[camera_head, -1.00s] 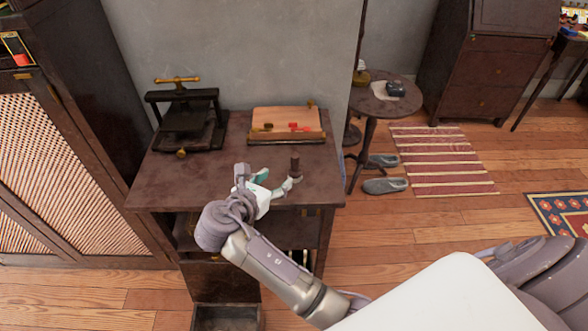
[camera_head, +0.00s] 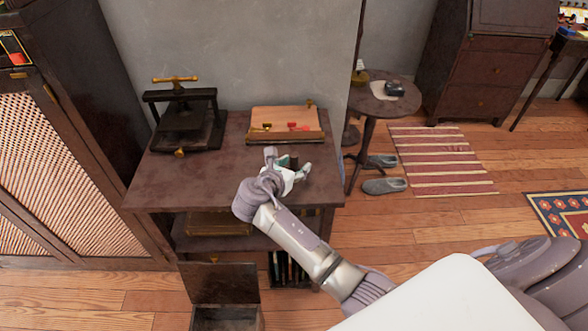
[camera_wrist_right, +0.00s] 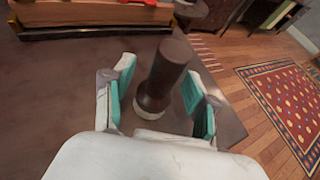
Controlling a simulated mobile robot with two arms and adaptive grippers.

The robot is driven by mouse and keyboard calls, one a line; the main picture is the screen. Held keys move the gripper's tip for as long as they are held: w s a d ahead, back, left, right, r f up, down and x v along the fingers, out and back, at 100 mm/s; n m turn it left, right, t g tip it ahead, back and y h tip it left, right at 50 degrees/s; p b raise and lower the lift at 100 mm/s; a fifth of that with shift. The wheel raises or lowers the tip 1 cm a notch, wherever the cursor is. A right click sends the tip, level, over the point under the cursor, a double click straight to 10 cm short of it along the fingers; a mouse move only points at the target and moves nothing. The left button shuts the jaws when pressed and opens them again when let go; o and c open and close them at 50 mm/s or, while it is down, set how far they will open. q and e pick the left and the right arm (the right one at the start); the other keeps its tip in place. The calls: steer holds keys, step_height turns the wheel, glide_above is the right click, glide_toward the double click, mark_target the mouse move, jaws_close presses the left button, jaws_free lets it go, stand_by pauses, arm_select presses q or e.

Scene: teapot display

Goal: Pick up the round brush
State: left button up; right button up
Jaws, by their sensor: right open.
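The round brush (camera_wrist_right: 164,72) is a dark brown upright handle with a pale band at its foot, standing on the brown table (camera_head: 165,185). In the head view the brush is mostly hidden by my right gripper (camera_head: 288,163). In the right wrist view my right gripper (camera_wrist_right: 162,88) is open, with one teal-padded finger on each side of the brush. Gaps show between the pads and the handle, so the brush is not gripped. My left gripper is not in view.
A dark press (camera_head: 186,125) stands at the table's back left. A wooden board (camera_head: 286,119) with small red and yellow pieces lies behind the brush. The table's left front is clear. A small round table (camera_head: 384,102) stands to the right.

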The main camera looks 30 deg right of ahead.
steer(key=shift+s, duration=0.1)
jaws_close()
stand_by(0.4)
